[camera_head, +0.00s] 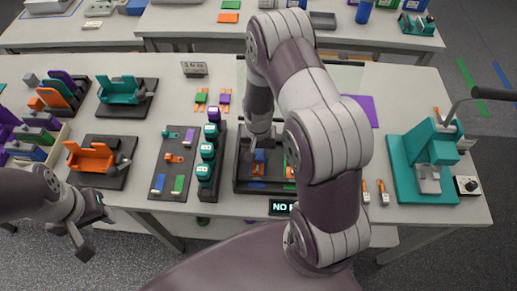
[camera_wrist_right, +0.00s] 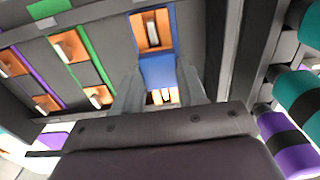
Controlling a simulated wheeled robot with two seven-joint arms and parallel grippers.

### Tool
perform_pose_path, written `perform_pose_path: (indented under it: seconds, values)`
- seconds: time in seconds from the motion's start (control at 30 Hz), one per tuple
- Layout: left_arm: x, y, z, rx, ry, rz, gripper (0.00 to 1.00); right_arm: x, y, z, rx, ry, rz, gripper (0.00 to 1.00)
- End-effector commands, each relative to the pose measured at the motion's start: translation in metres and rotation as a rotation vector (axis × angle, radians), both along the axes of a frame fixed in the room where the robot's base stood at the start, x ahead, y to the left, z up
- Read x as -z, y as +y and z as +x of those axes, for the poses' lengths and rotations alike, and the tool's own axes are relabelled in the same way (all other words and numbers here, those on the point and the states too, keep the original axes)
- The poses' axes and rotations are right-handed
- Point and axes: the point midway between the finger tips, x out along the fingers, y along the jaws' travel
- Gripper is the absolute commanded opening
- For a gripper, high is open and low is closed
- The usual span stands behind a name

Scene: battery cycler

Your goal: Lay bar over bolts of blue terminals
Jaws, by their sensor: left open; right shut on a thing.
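The blue bar (camera_wrist_right: 158,72) has a blue middle and orange ends with openings. My right gripper (camera_head: 259,143) is shut on its blue middle, also seen in the right wrist view (camera_wrist_right: 163,92). The bar is over the blue lane (camera_wrist_right: 174,25) of the dark tray (camera_head: 262,190). A pale bolt (camera_wrist_right: 152,29) shows within the far orange end. Pale metal also shows at the near end, partly hidden by my gripper. I cannot tell whether the bar rests on the terminals. My left gripper (camera_head: 94,232) is open and empty at the lower left, off the table front.
Green (camera_wrist_right: 68,25) and purple lanes with bolts lie beside the blue one. Teal-capped cylinders (camera_head: 208,155) stand close left of the tray. Green and purple bars (camera_head: 224,98) lie behind them. A teal press (camera_head: 407,172) stands at the right. My right arm hides the tray's right part.

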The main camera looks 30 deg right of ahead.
Motion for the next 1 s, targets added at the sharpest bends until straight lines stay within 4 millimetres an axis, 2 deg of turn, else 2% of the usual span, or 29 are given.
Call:
perform_pose_path:
  seconds: [1.0]
  values:
    - [0.006,0.000,0.000,0.000,0.000,0.000,0.43,0.011,0.000,0.001,0.000,-0.001,-0.001,0.06]
